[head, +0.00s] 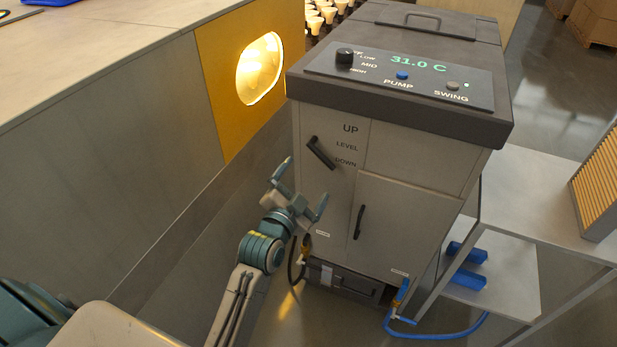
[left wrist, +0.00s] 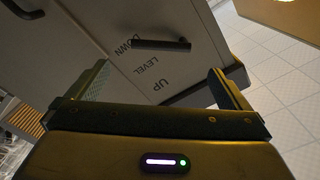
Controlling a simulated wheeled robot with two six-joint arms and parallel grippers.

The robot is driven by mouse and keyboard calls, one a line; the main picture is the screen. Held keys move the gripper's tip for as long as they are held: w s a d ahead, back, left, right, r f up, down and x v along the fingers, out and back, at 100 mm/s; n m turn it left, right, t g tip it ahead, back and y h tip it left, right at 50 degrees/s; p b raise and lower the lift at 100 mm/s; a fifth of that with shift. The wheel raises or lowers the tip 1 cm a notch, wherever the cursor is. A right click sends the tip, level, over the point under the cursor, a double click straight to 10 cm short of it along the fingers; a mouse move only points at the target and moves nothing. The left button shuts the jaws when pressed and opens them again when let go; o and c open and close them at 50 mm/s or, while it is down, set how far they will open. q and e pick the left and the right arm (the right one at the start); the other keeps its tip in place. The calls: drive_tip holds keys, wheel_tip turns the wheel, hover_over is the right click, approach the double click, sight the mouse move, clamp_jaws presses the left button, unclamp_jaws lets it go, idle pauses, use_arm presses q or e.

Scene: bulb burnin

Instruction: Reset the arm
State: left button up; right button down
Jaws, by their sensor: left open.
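My left gripper (head: 301,190) is open and empty in front of the grey cabinet machine (head: 410,160). Its two fingers stand apart, and nothing is between them. In the left wrist view the open fingers (left wrist: 160,90) frame the cabinet front. The dark lever (head: 321,153) beside the words UP, LEVEL and DOWN is close to the gripper but apart from it; it also shows in the left wrist view (left wrist: 160,44). The lever is tilted in the head view. My right gripper is not in view.
The cabinet's top panel (head: 400,75) reads 31.0 C. A yellow panel with a glowing window (head: 260,68) stands at left. A metal shelf (head: 530,205) with blue cylinders (head: 466,265) is at right. A blue hose (head: 440,334) lies low beside the cabinet.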

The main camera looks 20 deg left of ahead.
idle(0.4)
use_arm(q)
drive_tip(key=s+a+f+n+g+p, duration=0.15)
drive_tip(key=s+f+g, duration=0.3)
drive_tip(key=f, duration=1.35)
drive_tip(key=s+a+f+n+g, duration=0.1)
drive_tip(key=s+f+n+g, duration=0.3)
drive_tip(key=f, duration=1.4)
drive_tip(key=s+a+f+n+g, duration=0.1)
drive_tip(key=s+a+f+g, duration=0.1)
drive_tip(key=s+f, duration=0.5)
drive_tip(key=s+a+f+g+y, duration=0.1)
drive_tip(key=s+f, duration=0.6)
drive_tip(key=s, duration=0.7)
drive_tip(key=s+a+f+n+g, duration=0.1)
drive_tip(key=s+a+f+g, duration=0.2)
drive_tip(key=s+f+g, duration=0.2)
drive_tip(key=s+f, duration=0.3)
drive_tip(key=s, duration=0.3)
drive_tip(key=shift+s+a+n, duration=0.15)
drive_tip(key=shift+s+n, duration=0.1)
drive_tip(key=shift+n, duration=0.1)
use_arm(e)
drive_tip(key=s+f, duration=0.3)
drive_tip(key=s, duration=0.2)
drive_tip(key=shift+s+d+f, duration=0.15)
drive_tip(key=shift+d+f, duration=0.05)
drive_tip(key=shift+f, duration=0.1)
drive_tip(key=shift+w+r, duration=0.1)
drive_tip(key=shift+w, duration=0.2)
